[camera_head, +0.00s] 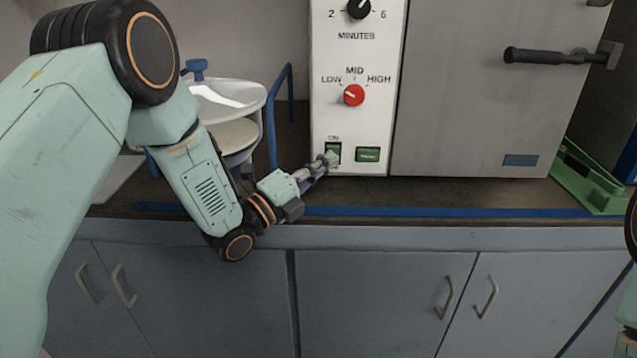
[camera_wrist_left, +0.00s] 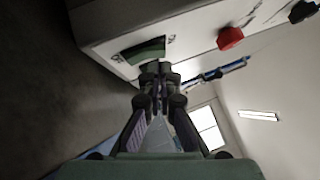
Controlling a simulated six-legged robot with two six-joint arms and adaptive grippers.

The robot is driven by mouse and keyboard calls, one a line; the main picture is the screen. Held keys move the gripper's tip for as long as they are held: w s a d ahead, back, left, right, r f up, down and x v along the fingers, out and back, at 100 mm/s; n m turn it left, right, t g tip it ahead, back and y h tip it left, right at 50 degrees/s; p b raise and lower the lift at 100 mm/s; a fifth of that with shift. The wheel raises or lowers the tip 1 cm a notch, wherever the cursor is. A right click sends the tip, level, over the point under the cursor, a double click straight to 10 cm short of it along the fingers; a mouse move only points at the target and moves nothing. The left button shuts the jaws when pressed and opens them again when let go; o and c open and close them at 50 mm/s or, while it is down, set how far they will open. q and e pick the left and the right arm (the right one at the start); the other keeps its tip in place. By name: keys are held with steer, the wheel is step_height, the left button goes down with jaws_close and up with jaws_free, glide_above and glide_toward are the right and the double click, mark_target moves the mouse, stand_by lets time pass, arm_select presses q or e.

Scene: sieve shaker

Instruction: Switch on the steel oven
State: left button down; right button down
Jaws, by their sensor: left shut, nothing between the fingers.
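The steel oven has a grey door (camera_head: 480,110) and a white control panel (camera_head: 335,60). The panel bears a black minutes dial (camera_head: 358,8), a red LOW-MID-HIGH knob (camera_head: 354,96), a green rocker switch (camera_head: 334,149) marked ON above it, and a green indicator (camera_head: 367,155). My left gripper (camera_head: 331,158) is shut and empty, its fingertips at the lower part of the switch, partly covering it. In the left wrist view the shut fingertips (camera_wrist_left: 157,72) are just beside the green switch (camera_wrist_left: 143,50); I cannot tell whether they touch it. My right gripper does not show.
A white round device with a blue knob (camera_head: 196,68) stands left of the oven. A green metal piece (camera_head: 590,180) lies at the right. A blue strip (camera_head: 450,212) runs along the counter's front. Cabinets with handles (camera_head: 446,297) are below. The oven door handle (camera_head: 545,56) sticks out.

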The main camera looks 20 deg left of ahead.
arm_select(q)
steer(key=shift+w+r, duration=0.15)
steer(key=shift+w, duration=0.15)
steer(key=shift+a, duration=0.1)
steer(key=shift+w+r+n+y+p, duration=0.2)
steer(key=shift+r+n+y+p, duration=0.1)
steer(key=shift+p, duration=0.45)
steer(key=shift+f, duration=0.2)
